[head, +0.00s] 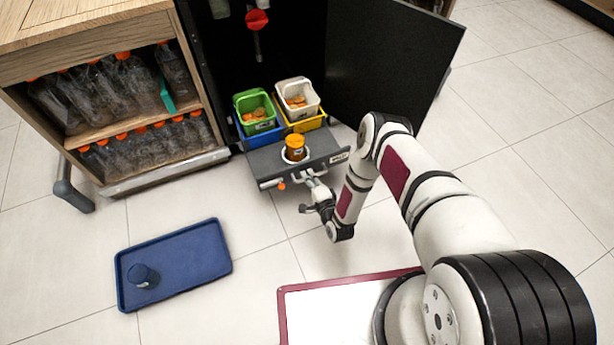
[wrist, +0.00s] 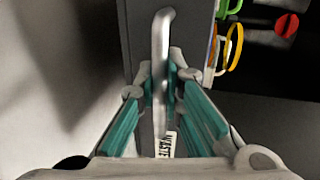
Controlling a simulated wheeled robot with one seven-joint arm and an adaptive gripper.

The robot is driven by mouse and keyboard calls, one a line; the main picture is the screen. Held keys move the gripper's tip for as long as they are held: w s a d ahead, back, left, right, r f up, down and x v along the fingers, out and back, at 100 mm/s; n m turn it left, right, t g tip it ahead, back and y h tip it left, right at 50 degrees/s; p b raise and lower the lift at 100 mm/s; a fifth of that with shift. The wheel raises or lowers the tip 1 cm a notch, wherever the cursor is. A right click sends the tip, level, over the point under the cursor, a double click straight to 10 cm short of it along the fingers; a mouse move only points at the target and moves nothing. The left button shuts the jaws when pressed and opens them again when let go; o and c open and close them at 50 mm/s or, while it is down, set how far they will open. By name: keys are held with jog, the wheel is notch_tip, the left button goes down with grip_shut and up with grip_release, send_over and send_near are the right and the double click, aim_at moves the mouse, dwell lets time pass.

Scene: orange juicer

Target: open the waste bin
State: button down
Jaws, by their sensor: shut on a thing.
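The waste bin (head: 270,162) is a dark grey drawer at the bottom of the black cabinet. It stands out from the cabinet, and a green bin (head: 262,127), a white bin (head: 309,108) and blue and yellow bins behind its top panel are in view. Its metal handle (wrist: 162,35) runs between my fingers in the wrist view, and a WASTE label (wrist: 170,145) shows beside it. My gripper (head: 313,182) is shut on the handle, at the drawer's front; it also shows in the wrist view (wrist: 160,78). The exact finger contact is partly hidden.
An orange-capped jar (head: 295,148) stands in a white ring on the drawer top. The black cabinet door (head: 390,60) stands open at the right. A blue tray (head: 185,262) with a dark blue cup (head: 143,276) lies on the floor at left. Floor before the drawer is clear.

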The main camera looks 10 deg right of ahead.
jog(key=shift+s, duration=0.2)
jog(key=c, duration=1.7)
grip_release()
jog(key=v, duration=1.2)
jog(key=shift+d, duration=0.1)
